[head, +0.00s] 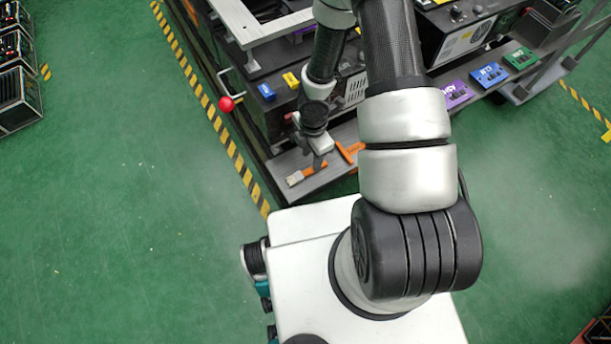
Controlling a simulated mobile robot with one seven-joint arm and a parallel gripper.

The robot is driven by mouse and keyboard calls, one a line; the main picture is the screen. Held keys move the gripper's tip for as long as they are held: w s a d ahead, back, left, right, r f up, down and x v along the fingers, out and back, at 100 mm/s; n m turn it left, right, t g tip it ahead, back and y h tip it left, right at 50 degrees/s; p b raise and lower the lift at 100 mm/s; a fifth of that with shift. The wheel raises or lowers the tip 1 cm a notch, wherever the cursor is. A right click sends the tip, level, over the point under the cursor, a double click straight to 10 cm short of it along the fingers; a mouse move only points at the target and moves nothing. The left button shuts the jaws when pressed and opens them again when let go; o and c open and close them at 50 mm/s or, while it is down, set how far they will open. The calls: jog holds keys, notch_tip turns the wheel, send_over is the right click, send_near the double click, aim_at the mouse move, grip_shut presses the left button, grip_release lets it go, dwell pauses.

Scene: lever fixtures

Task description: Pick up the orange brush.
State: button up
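The orange brush (304,174) lies near the front left end of a grey shelf, with a pale end toward the left and its orange handle toward the right. My gripper (318,163) hangs from my arm just above the handle and partly covers it. The fingers are small and dark here, and I cannot tell whether they are apart or closed, or touching the brush.
Another orange tool (349,152) lies just right of the gripper on the same shelf (325,184). A lever with a red ball knob (226,104) sticks out at the left. Blue (490,75), purple (457,94) and green (520,59) boxes sit farther right.

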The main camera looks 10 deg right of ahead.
aim_at(311, 169)
notch_tip(311, 169, down, 6)
jog(key=b, duration=0.4)
jog(key=shift+s+a+r, duration=0.1)
jog(key=shift+s+r, duration=0.05)
jog(key=shift+r, duration=0.05)
grip_shut()
